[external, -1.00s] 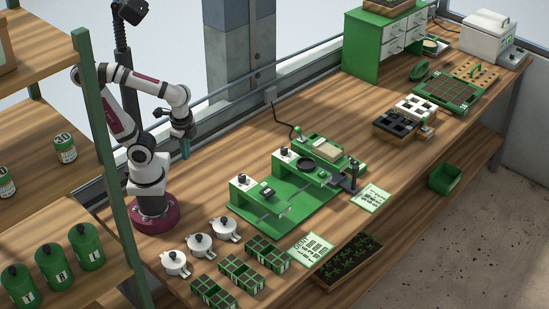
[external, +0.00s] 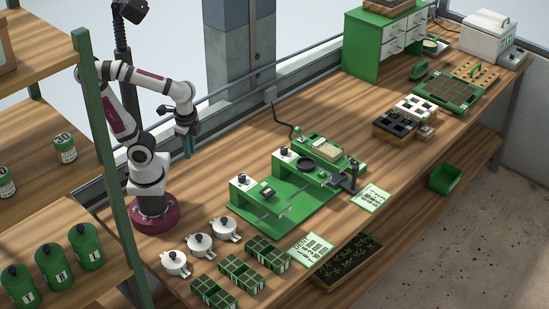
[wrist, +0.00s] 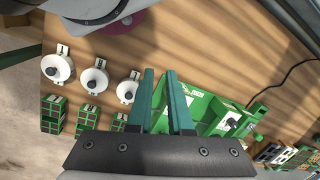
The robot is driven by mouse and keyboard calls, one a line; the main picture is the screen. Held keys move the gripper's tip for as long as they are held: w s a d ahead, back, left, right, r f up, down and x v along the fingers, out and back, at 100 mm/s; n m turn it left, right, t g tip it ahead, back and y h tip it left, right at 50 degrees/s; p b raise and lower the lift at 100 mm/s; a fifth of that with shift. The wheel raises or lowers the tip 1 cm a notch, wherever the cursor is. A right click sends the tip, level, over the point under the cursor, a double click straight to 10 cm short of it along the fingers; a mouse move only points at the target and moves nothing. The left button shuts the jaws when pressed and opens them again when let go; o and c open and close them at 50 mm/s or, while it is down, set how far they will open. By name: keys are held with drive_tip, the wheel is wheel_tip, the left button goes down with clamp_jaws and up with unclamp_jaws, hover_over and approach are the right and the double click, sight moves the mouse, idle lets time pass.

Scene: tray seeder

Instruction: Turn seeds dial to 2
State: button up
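The green seeder (external: 262,211) stands on the bench, with two white-topped housings that each carry a dark knob. One is the nearer left dial (external: 241,179), the other the farther dial (external: 283,152). Their markings are too small to read, so I cannot tell which is the seeds dial or where it points. My gripper (external: 188,147) hangs in the air above the bench, left of and behind the seeder, touching nothing. In the wrist view its teal fingers (wrist: 160,72) are apart and empty. A dark knob on a white top (wrist: 231,124) shows right of them.
Three white lidded pots (external: 199,244) and several green cell trays (external: 230,277) stand at the front left of the bench. A printed card (external: 311,249) lies right of them. A shelf post (external: 110,155) rises on the left.

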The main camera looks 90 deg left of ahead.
drive_tip(key=o, duration=0.5)
drive_tip(key=w+a+r+n, duration=0.1)
drive_tip(key=w, duration=0.3)
drive_tip(key=w+a+r+n, duration=0.1)
drive_tip(key=w+r, duration=0.1)
drive_tip(key=w, duration=0.2)
drive_tip(key=w+a+r+n, duration=0.1)
drive_tip(key=w+r, duration=0.1)
drive_tip(key=w, duration=0.2)
drive_tip(key=shift+w+r+n+h, duration=0.1)
drive_tip(key=shift+r+n+h, duration=0.15)
drive_tip(key=shift+n+h, duration=0.15)
drive_tip(key=shift+o, duration=0.7)
drive_tip(key=w+a+r+n, duration=0.1)
drive_tip(key=w+a+n, duration=0.1)
drive_tip(key=w, duration=0.5)
drive_tip(key=shift+a, duration=0.75)
drive_tip(key=n+h, duration=0.1)
drive_tip(key=n, duration=0.3)
hover_over(284, 148)
wheel_tip(284, 148, down, 2)
wheel_tip(284, 148, down, 15)
drive_tip(key=shift+f, duration=0.45)
clamp_jaws()
